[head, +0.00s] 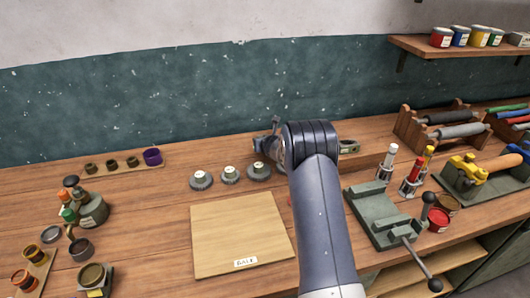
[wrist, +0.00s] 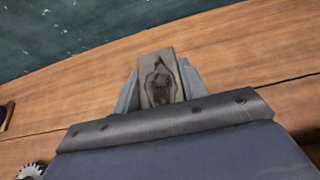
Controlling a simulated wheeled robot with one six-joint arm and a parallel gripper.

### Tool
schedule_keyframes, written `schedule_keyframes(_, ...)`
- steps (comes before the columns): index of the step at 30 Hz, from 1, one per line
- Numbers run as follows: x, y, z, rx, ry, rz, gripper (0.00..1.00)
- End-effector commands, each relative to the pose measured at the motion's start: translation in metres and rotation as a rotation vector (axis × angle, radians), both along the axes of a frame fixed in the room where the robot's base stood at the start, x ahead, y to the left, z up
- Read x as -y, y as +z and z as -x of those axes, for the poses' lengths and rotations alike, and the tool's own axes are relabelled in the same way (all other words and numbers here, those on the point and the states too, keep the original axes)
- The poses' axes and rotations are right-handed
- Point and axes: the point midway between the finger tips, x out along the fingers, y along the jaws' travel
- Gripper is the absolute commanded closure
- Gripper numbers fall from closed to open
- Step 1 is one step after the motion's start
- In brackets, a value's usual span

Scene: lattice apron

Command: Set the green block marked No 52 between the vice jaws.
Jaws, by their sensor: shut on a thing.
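My gripper (head: 272,146) is over the back of the bench in the head view, partly hidden by my own arm. In the wrist view, my gripper (wrist: 160,86) is shut on a block (wrist: 159,78). The face of the block that shows is grey-brown with a dark knot-like mark; I see no green and no number on it. The grey-green vice (head: 384,222) stands on the bench right of my arm, with its screw handle toward the front right. My gripper is apart from it, to the left and farther back. The vice jaws show nothing between them.
A pale wooden board (head: 240,225) with a label lies left of my arm. Several toothed discs (head: 230,175) stand behind it. Upright coloured tubes (head: 411,175) and a red tin (head: 437,220) stand close beside the vice. A yellow clamp tool (head: 468,170) is farther right.

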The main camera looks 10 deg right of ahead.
Motion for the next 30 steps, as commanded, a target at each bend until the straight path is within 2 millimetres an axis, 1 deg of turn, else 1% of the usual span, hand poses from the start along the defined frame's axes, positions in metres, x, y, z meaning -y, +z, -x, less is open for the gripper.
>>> schedule_keyframes(6,0.000,-0.026,-0.001,0.003,0.000,-0.001,1.00)
schedule_keyframes(9,0.000,-0.032,-0.001,0.005,0.000,-0.001,1.00)
schedule_keyframes(19,0.000,-0.033,-0.001,0.006,0.001,0.000,1.00)
schedule_keyframes(23,0.000,-0.037,-0.001,0.005,0.001,0.000,1.00)
schedule_keyframes(24,0.000,-0.039,0.000,0.000,0.000,0.000,0.58)
schedule_keyframes(30,0.000,-0.038,0.000,0.000,0.000,0.000,0.41)
